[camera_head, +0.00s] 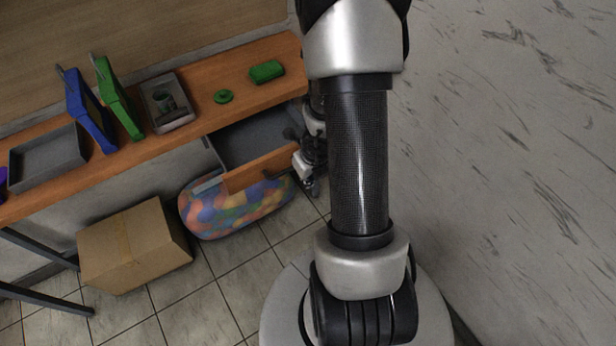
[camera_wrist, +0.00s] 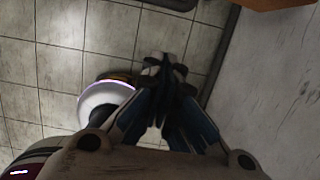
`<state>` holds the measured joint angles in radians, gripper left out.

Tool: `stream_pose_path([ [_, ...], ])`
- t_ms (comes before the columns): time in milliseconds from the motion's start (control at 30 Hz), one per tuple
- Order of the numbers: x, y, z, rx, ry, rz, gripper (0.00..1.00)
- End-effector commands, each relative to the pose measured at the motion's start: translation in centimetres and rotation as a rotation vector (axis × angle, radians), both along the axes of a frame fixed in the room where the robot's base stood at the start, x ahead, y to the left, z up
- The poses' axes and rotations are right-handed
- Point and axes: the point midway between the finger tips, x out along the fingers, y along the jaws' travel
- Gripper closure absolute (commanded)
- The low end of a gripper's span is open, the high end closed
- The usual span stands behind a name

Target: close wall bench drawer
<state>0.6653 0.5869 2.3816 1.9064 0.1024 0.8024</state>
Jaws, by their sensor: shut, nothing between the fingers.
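The wall bench (camera_head: 150,150) is a long orange-brown wooden top along the back wall. Its drawer (camera_head: 262,170) stands pulled out below the bench's right end, with a grey inside and a wooden front. My gripper (camera_head: 309,186) is at the right end of the drawer front in the head view, close to it; I cannot tell whether it touches. My arm hides part of this area. In the wrist view my gripper (camera_wrist: 165,62) is shut and empty, over the tiled floor. A wooden piece shows at the top right edge there.
On the bench are a grey tray (camera_head: 48,158), a blue frame (camera_head: 88,110), a green frame (camera_head: 118,98), a grey box (camera_head: 176,115) and green pieces. Below are a cardboard box (camera_head: 130,245) and a colourful patterned bag (camera_head: 235,210). A wall (camera_head: 510,150) rises at right.

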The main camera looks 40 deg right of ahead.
Motion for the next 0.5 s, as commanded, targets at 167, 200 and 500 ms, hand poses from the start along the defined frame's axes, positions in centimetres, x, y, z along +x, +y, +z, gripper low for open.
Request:
stream_pose_path([
  [167,1.2,-0.2,-2.6,0.000,0.001,0.004,1.00],
  [200,1.9,-0.3,-2.4,0.000,0.001,0.005,1.00],
  [500,4.2,-0.9,-2.9,-0.001,0.000,0.003,1.00],
])
